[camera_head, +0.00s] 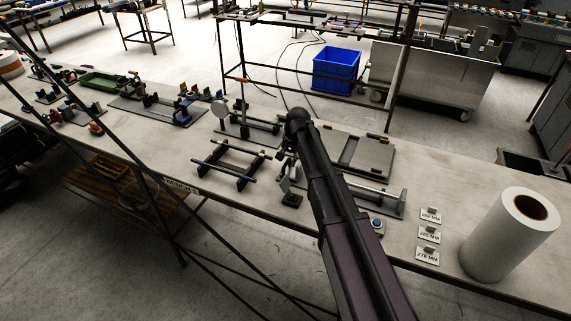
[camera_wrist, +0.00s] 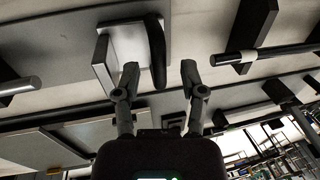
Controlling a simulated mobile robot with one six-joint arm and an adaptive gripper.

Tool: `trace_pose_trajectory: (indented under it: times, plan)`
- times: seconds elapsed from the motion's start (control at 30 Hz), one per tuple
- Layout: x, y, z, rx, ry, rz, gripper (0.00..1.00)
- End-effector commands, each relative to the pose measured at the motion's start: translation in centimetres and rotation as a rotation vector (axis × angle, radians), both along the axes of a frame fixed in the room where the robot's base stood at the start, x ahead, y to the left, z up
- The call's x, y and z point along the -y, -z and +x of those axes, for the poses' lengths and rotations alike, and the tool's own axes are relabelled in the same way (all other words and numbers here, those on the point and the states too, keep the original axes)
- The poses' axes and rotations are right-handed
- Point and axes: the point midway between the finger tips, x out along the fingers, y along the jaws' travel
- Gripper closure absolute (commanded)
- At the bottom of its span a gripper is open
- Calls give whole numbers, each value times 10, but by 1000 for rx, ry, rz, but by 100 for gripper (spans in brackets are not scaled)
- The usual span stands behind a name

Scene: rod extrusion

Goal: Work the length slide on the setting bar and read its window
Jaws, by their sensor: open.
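My gripper (camera_head: 290,172) hangs over the near middle of the bench in the head view, partly hidden by my own arm. In the head view, a grey bar fixture (camera_head: 378,192) shows right of my arm. No readable window shows in either view.
Three length tags (camera_head: 429,235) stand right of the fixture, near a big white roll (camera_head: 508,235). A blue button (camera_head: 377,223) is by the bench's front edge. A black rod frame (camera_head: 236,165) lies left of my gripper, and a flat grey plate (camera_head: 358,152) lies behind my arm.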

Motion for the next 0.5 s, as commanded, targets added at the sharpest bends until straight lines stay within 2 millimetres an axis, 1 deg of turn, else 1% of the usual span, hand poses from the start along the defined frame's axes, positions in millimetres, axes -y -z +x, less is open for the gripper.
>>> trace_pose_trajectory:
  times: [0.1, 0.43, 0.47, 0.5]
  plan:
    - [0, 4, 0, 0, 0, 0, 47]
    - [0, 4, 0, 0, 1, 0, 47]
    - [0, 4, 0, 0, 1, 0, 50]
    - [0, 4, 0, 0, 1, 0, 61]
